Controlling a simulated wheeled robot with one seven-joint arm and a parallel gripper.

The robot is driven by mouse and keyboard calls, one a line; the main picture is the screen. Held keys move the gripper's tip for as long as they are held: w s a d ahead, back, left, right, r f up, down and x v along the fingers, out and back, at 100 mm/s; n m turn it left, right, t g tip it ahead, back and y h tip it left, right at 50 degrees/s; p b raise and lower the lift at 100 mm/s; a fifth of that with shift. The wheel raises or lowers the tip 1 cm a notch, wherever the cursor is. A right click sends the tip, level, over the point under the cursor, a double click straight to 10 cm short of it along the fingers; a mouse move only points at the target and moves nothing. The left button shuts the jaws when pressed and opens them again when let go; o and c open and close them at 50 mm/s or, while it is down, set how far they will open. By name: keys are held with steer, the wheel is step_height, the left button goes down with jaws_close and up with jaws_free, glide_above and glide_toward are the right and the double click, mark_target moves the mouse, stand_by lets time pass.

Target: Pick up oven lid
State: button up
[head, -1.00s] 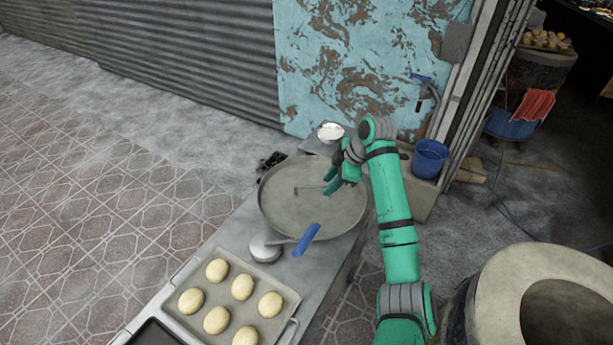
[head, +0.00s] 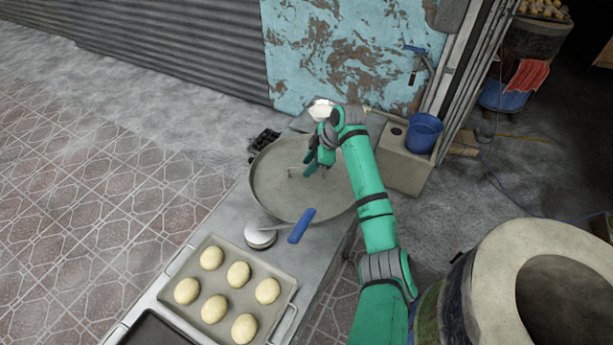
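The oven lid (head: 275,200) is a large, round, grey metal disc with a raised rim. It lies flat on the grey table, with a thin handle (head: 291,172) near its middle. My gripper (head: 310,168) points down at the lid's middle, right by the handle. Its fingers overlap part of the handle in this view. I cannot tell whether they touch it or are around it, and the gap between them is too small to make out. My green arm covers the lid's right edge.
A tray (head: 180,313) of dough balls is nearer. A white bowl (head: 321,109) and blue bucket (head: 424,132) stand behind. The barrel oven (head: 497,262) is at right.

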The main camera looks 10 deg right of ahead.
steer(key=shift+x, duration=1.25)
steer(key=shift+s, duration=0.1)
jaws_close()
steer(key=shift+r, duration=0.1)
